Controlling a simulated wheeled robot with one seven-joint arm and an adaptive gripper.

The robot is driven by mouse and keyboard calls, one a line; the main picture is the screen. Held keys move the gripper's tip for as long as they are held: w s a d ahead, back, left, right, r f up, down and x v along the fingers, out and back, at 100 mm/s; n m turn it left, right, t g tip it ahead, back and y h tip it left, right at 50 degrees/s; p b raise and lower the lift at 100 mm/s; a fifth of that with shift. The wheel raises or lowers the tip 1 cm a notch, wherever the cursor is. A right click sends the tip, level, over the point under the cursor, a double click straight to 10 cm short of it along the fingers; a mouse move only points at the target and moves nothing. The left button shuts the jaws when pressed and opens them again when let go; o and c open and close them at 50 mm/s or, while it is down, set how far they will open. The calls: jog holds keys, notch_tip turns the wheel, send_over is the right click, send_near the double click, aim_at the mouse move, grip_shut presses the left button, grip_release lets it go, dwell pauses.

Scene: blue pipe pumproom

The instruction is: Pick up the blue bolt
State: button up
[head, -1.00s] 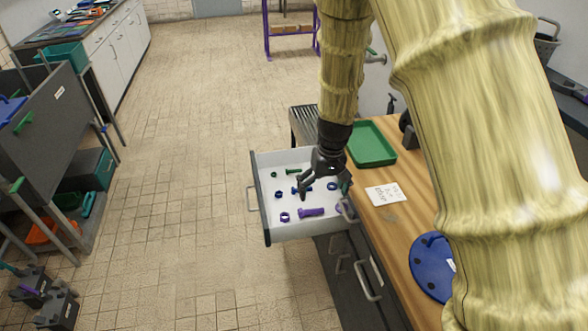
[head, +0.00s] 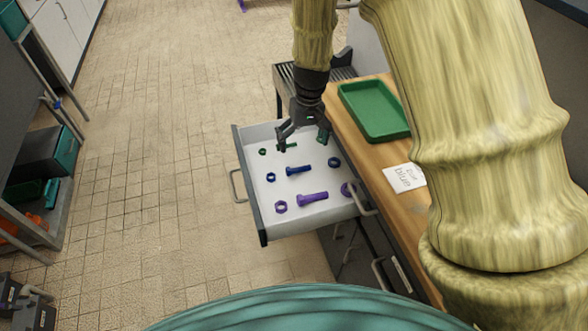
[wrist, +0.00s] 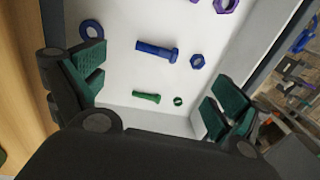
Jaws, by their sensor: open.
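The blue bolt (head: 299,170) lies flat in the middle of the open white drawer (head: 262,216). It also shows in the wrist view (wrist: 157,50), beyond my fingertips and lying across the drawer floor. My gripper (head: 302,142) is open and empty above the far part of the drawer, near the green bolt (head: 288,147). In the wrist view my green-padded fingers (wrist: 153,88) stand wide apart, with the green bolt (wrist: 146,97) between them and the blue bolt a little farther up the picture.
A green tray (head: 374,111) and a white label card (head: 404,177) are on the wooden worktop at right.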

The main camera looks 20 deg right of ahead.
aim_at(299, 168)
jog(key=shift+w+a+f+p, duration=0.1)
jog(key=shift+w+f, duration=0.05)
jog(key=shift+f, duration=1.85)
jog(key=shift+w+a+f+p, duration=0.1)
jog(key=shift+w+f+p, duration=0.05)
jog(key=shift+f, duration=1.85)
jog(key=shift+w+a+f+p, duration=0.1)
jog(key=shift+w+f, duration=0.05)
jog(key=shift+f, duration=1.85)
jog(key=c, duration=1.3)
